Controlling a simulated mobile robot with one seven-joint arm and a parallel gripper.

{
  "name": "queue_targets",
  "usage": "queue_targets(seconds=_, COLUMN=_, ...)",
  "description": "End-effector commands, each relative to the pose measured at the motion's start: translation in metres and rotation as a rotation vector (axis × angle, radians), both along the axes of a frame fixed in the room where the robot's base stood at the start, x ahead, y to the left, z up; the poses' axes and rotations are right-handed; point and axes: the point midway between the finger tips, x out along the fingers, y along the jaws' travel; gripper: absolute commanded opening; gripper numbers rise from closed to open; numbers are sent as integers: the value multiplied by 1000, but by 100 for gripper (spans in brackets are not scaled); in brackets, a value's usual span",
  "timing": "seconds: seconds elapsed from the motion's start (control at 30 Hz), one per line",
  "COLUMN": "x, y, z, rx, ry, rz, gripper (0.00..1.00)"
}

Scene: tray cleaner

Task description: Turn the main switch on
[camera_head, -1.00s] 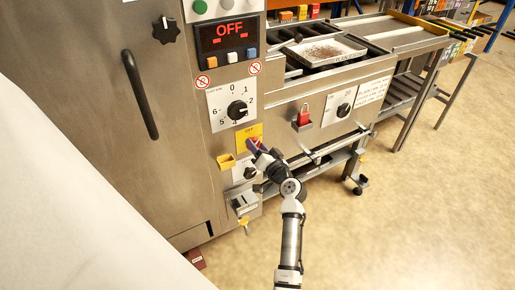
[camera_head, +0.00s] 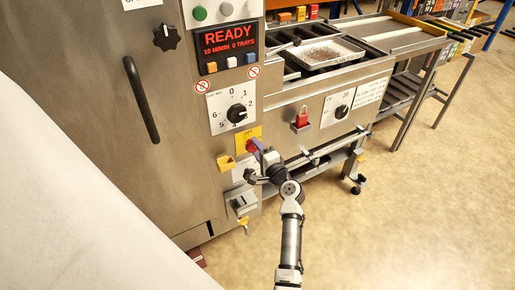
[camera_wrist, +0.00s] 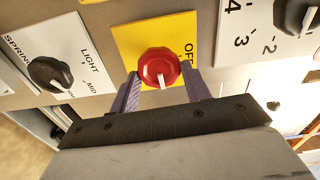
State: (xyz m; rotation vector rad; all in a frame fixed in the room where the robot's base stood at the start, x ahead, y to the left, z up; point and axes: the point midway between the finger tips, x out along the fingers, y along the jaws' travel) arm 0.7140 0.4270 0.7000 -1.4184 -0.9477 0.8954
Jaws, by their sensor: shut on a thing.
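The main switch is a red round knob (camera_wrist: 160,62) on a yellow plate (camera_wrist: 127,38) marked OFF. In the wrist view its white mark points down, away from the OFF label at the right. In the head view the knob (camera_head: 250,147) is partly hidden by my gripper (camera_head: 257,146). In the wrist view the purple fingers of my gripper (camera_wrist: 159,82) are shut on the knob, one on each side. The display (camera_head: 229,43) on the machine reads READY, 10 M/MIN, 0 TRAYS.
A numbered black dial (camera_head: 237,113) sits above the switch and a SPRINKLE dial (camera_wrist: 50,74) beside it in the wrist view. The floor at the right is clear.

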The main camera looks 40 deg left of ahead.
Motion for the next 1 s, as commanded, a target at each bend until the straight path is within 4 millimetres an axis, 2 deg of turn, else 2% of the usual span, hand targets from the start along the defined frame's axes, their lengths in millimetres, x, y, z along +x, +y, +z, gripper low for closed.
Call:
queue_targets(seconds=0.27, x=0, y=0, z=-1, rx=24, ry=63, rz=1, gripper=24)
queue_targets(seconds=0.7, x=0, y=0, z=-2, rx=28, ry=71, rz=0, gripper=24)
queue_targets(seconds=0.73, x=0, y=0, z=-2, rx=28, ry=71, rz=0, gripper=50)
queue_targets(seconds=0.87, x=0, y=0, z=-1, rx=27, ry=69, rz=0, gripper=67)
queue_targets(seconds=1.0, x=0, y=0, z=-1, rx=27, ry=68, rz=0, gripper=68)
